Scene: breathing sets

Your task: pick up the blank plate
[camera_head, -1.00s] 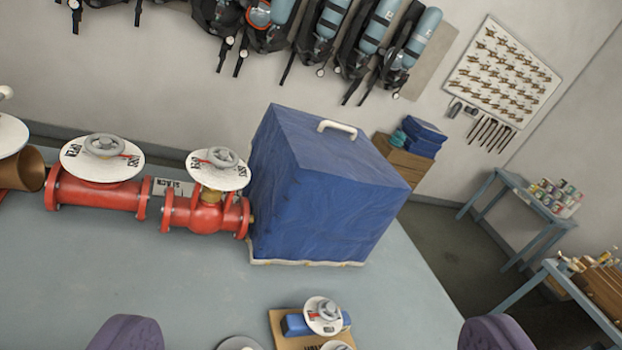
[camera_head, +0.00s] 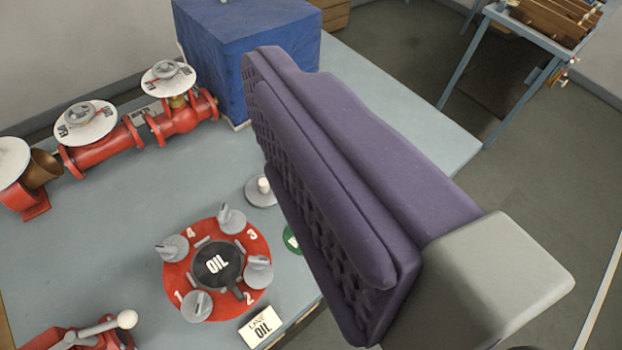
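I cannot pick out a blank plate for certain. A small grey disc with a pale upright knob (camera_head: 261,191) lies on the grey-blue table (camera_head: 130,235), left of my gripper. Part of a green round thing (camera_head: 292,240) shows below it, partly hidden by my gripper; I cannot tell what it is. One large purple finger of my gripper (camera_head: 330,200) fills the middle and right. Its dimpled pad faces left and is bare. The other finger is out of view. Nothing shows held.
Red valves (camera_head: 178,125) and a blue covered box (camera_head: 225,55) stand behind. Bare table lies between valves and plate.

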